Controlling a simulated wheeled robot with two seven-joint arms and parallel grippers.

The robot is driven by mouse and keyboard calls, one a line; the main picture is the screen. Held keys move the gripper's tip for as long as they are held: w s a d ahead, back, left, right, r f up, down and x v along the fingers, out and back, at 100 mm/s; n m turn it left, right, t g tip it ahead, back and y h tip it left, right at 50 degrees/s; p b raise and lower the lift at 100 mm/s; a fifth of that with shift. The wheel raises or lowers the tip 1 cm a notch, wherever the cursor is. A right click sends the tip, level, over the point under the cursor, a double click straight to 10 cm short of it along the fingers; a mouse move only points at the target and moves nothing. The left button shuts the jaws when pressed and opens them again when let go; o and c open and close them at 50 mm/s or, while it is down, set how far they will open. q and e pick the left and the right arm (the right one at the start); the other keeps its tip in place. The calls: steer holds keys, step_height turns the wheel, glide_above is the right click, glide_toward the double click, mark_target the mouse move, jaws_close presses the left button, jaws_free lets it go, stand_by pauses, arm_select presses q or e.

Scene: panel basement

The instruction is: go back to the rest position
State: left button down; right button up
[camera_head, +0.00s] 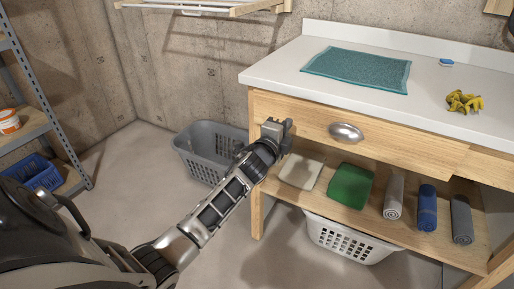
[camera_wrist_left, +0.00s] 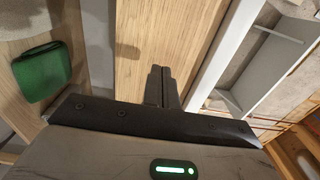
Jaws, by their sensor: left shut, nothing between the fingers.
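My left gripper (camera_head: 277,130) is shut and empty. In the head view it is in front of the left end of the wooden drawer (camera_head: 300,115), left of the metal cup handle (camera_head: 346,132). In the left wrist view its fingers (camera_wrist_left: 162,86) are together against the background of the wooden drawer front (camera_wrist_left: 150,40); I cannot tell whether they touch it. My left arm (camera_head: 215,210) reaches in from the lower left. My right gripper is not in view.
The white counter (camera_head: 285,70) holds a teal towel (camera_head: 358,70), yellow gloves (camera_head: 464,101) and a brush (camera_head: 446,62). A grey basket (camera_head: 205,145) and white basket (camera_head: 350,240) stand on the floor.

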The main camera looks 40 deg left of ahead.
arm_select(q)
steer(key=s+d, duration=0.2)
steer(key=s, duration=0.8)
steer(key=s+d+f+n+g+h+p, duration=0.2)
steer(key=s+d+n+g+h+p, duration=0.1)
steer(key=s+d+n, duration=0.4)
steer(key=s+d+f+n+g+h+p, duration=0.3)
steer(key=s+d+n+p, duration=0.3)
steer(key=s+d, duration=0.5)
steer(key=s+n+g, duration=0.1)
steer(key=s, duration=0.2)
steer(key=shift+s+f, duration=0.15)
steer(key=shift+s, duration=0.05)
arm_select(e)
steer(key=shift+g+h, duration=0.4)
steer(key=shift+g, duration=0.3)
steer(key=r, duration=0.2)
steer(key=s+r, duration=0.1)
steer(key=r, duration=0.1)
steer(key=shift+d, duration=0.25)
